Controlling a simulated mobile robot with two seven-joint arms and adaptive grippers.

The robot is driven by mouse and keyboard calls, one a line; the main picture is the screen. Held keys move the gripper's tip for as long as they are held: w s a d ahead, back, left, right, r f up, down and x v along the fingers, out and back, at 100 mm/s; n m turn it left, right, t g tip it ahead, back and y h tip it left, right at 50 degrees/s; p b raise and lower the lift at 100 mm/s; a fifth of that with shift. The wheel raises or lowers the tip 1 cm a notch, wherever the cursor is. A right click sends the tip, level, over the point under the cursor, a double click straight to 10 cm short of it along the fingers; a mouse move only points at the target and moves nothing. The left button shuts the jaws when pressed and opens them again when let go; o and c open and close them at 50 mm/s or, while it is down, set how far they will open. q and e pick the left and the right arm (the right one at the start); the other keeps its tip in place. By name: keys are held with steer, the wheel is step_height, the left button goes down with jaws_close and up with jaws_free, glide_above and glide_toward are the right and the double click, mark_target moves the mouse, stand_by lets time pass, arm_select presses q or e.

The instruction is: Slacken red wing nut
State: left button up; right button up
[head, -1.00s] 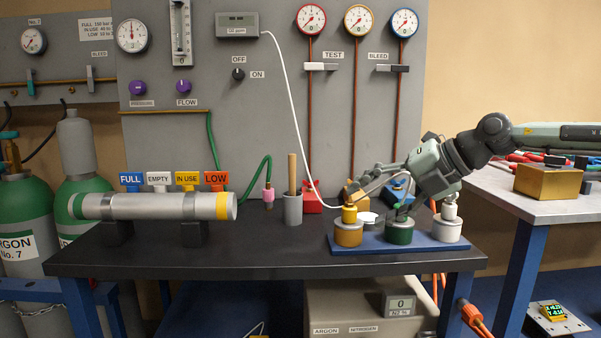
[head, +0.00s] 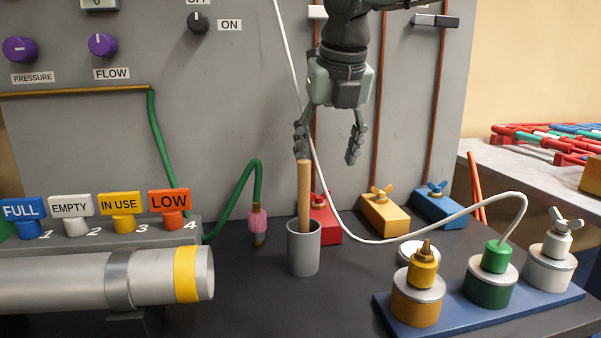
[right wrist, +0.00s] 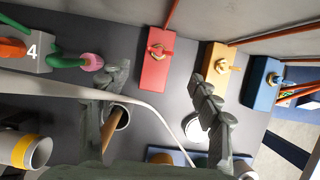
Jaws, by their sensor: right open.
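The red block (head: 326,226) sits at the back of the black bench against the grey panel. It carries the red wing nut (head: 321,198), partly hidden behind the white hose in the head view. The right wrist view shows the block (right wrist: 154,82) and its wing nut (right wrist: 160,51), with a brassy centre. My right gripper (head: 329,154) points down above the red block, fingers spread and empty, apart from the nut. In the right wrist view its fingers (right wrist: 158,76) lie on either side of the block. My left gripper is out of view.
A grey cup (head: 303,252) with a wooden handle stands just in front. A white hose (head: 400,238) runs past the red block to the green canister (head: 491,284). Yellow (head: 385,215) and blue (head: 438,209) wing-nut blocks stand to the right. A silver cylinder (head: 60,285) lies at left.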

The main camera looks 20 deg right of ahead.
mark_target(319, 192)
steer(key=x, duration=0.7)
steer(key=shift+w+f, duration=0.25)
steer(key=shift+w, duration=0.15)
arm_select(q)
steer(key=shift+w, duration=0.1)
arm_select(e)
steer(key=shift+c, duration=0.4)
steer(key=c, duration=1.1)
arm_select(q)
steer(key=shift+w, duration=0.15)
